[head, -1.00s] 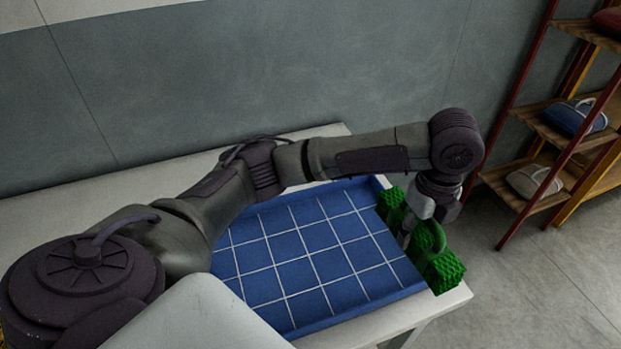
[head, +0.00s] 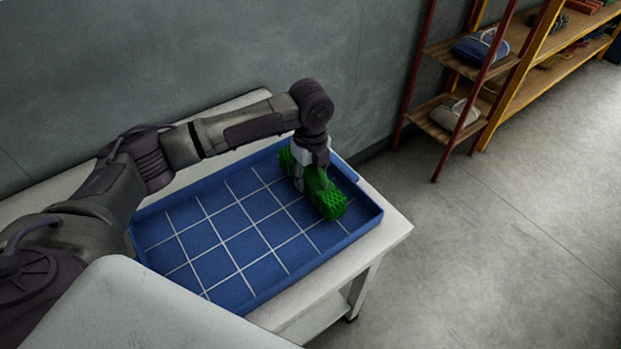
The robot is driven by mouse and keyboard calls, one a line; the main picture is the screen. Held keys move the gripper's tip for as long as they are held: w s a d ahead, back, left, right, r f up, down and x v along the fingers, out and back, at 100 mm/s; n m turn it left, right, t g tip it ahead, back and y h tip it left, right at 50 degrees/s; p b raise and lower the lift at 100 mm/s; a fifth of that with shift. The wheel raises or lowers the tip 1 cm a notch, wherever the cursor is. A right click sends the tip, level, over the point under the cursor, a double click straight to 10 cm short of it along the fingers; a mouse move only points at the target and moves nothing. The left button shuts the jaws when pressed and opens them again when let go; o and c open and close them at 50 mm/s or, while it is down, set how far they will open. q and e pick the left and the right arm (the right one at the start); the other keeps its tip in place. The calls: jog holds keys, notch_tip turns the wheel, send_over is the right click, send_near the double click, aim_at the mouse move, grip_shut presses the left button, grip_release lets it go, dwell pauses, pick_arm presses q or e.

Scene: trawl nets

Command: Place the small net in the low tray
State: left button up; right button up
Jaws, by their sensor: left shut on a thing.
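The small net is a green mesh bundle (head: 329,202) at the right end of the blue low tray (head: 262,304). The tray has a white grid on its floor and stands on a white table. My left gripper (head: 309,184) comes down from above and is shut on the green net, inside the tray's rim as seen here. Part of the net is hidden behind the gripper. I cannot tell whether the net touches the tray floor. My right gripper is not in view.
The white table (head: 385,232) has a narrow bare strip along its right side. A grey wall stands behind it. A red-framed rack at the right holds a blue bundle (head: 480,46) and a pale bundle (head: 454,114). The tray's left and middle are empty.

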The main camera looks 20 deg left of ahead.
pick_arm(q)
jog(key=shift+f, duration=0.7)
jog(key=shift+f, duration=0.1)
jog(key=o, duration=1.3)
notch_tip(320, 180, up, 12)
jog(key=shift+r, duration=0.1)
